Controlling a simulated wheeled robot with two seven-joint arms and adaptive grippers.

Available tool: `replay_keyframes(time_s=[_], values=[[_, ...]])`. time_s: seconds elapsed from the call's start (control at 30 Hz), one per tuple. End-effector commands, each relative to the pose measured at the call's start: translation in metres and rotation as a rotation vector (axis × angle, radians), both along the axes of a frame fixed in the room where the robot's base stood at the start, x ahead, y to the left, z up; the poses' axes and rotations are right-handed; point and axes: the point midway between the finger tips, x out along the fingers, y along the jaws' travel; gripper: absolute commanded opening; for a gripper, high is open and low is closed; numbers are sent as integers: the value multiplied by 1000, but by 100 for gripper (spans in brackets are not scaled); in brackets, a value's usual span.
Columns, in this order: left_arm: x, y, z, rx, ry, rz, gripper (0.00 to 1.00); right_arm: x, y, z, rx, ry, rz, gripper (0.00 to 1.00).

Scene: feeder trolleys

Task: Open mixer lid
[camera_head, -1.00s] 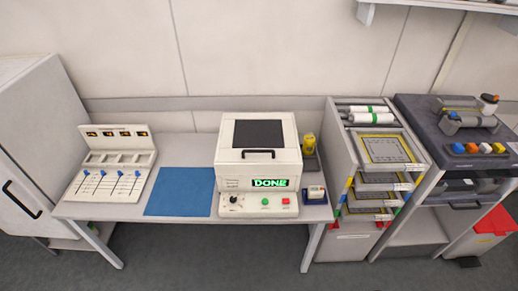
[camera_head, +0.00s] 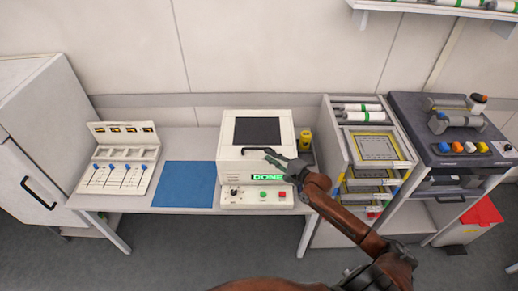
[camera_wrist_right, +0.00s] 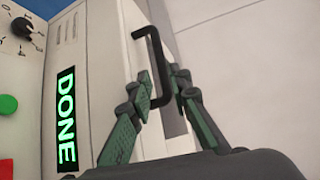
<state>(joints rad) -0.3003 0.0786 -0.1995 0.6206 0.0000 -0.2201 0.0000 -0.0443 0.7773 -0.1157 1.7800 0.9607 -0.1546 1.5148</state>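The mixer is a white box (camera_head: 228,172) on the table, with a green "DONE" display (camera_head: 268,178) on its front. Its lid (camera_head: 283,127), with a dark top panel, is down. The black lid handle (camera_head: 250,150) is on the lid's front; in the right wrist view the handle (camera_wrist_right: 151,36) reaches between the fingers. My right gripper (camera_head: 274,156) is at the handle's right end. In the right wrist view my right gripper (camera_wrist_right: 163,88) has its green-padded fingers apart, one on each side of the handle, with gaps showing. My left gripper is out of view.
A blue mat (camera_head: 185,185) and a white panel with sliders (camera_head: 120,178) lie left of the mixer. A yellow container (camera_head: 305,139) stands behind its right side. A rack with trays (camera_head: 340,133) and a dark machine (camera_head: 420,120) stand at right.

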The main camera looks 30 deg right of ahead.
Motion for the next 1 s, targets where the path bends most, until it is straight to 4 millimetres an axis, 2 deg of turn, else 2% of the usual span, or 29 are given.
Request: replay_keyframes(time_s=[0.3, 0.5, 0.87, 1.0], values=[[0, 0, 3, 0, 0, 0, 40, 45, 9, -3, 6, -3, -3, 18], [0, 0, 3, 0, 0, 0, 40, 67, 16, -8, 4, -2, -2, 18], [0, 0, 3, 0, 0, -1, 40, 73, 17, -9, 3, -1, -2, 18], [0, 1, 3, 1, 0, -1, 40, 73, 17, -9, 2, -1, -2, 10]])
